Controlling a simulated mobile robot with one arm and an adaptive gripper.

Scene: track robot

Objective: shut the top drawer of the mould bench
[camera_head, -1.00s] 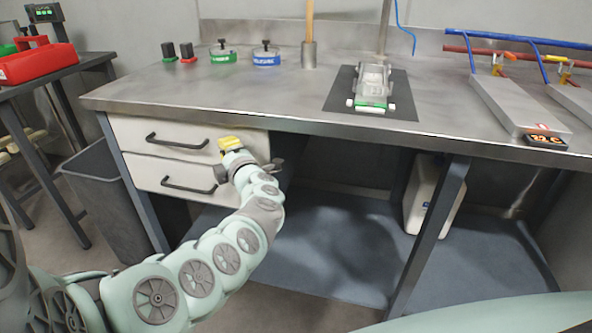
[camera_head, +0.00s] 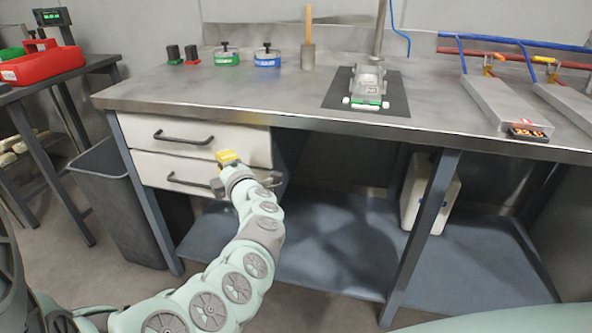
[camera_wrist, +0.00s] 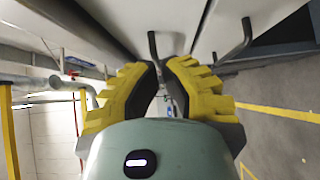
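The mould bench (camera_head: 300,100) has two white drawers at its left, one above the other, each with a dark bar handle. The top drawer (camera_head: 232,146) has its handle (camera_head: 183,138) clear of my gripper; I cannot tell how far it stands out. The lower drawer (camera_head: 150,170) has its handle (camera_head: 190,183) partly behind my gripper. My gripper (camera_head: 228,157), with yellow finger pads, is in front of the drawers near their right end.
A dark bin (camera_head: 115,200) stands left of the bench leg. A side table with a red box (camera_head: 42,65) is at far left. The bench's lower shelf (camera_head: 330,250) and a white canister (camera_head: 430,195) are to the right. Open space lies under the bench middle.

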